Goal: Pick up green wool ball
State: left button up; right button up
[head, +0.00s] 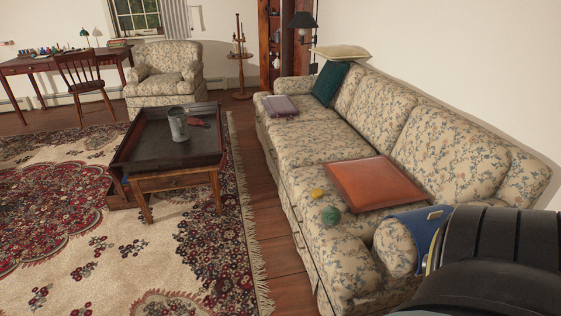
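A small green wool ball (330,216) lies on the seat of the floral sofa (300,150), near the front edge and close to the sofa's near armrest. A smaller yellow ball (317,194) lies just behind it. Neither gripper shows in the head view. A large dark part of my own body fills the lower right corner, beside the near armrest. No gripper is seen touching the green ball.
A flat orange-brown board (375,184) lies on the sofa right of the balls. A blue item (420,229) drapes over the near armrest. A wooden tray table (150,152) holding a metal can (178,124) stands on the patterned rug (110,262). Wooden floor separates rug and sofa.

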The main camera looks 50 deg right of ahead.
aim_at(331, 215)
jog(key=z, duration=0.35)
jog(key=i, duration=1.05)
jog(key=z, duration=0.9)
